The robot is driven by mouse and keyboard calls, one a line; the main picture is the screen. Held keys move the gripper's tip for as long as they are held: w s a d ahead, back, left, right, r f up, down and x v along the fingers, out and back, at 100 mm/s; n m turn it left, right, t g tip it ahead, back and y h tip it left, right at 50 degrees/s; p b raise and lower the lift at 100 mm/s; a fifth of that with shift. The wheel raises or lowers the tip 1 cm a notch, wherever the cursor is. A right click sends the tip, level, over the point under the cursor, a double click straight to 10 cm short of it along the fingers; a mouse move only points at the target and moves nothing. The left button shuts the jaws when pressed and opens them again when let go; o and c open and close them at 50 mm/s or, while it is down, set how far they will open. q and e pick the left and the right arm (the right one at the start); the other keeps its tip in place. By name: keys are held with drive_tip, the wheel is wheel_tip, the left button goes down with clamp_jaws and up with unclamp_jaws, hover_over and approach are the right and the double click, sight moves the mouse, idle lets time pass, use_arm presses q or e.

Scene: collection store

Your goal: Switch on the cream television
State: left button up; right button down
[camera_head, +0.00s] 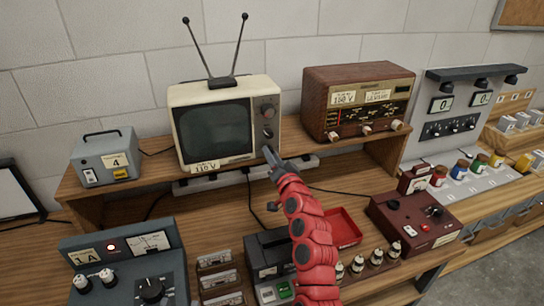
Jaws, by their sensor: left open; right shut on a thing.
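The cream television (176,98) stands on the raised shelf, with two antennae on top and a card reading 110 V at its lower left. Its screen (214,131) is dark grey and shows no picture. An upper knob (267,113) and a lower knob (268,132) sit on its right panel. My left gripper is out of view.
A grey box marked 4 (104,158) stands left of the television, a wooden radio (352,100) to its right. A power strip (205,182) runs under the shelf. Below are a blue-grey instrument (125,265), a red tray (345,228) and a maroon box (410,225).

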drive_tip(key=shift+m+p, duration=0.45)
drive_tip(key=shift+m, duration=1.85)
drive_tip(key=c, duration=0.6)
unclamp_jaws()
drive_tip(key=b+v, duration=0.5)
drive_tip(key=v, duration=1.2)
drive_tip(key=shift+s+f, duration=0.2)
drive_tip(key=shift+s, duration=0.05)
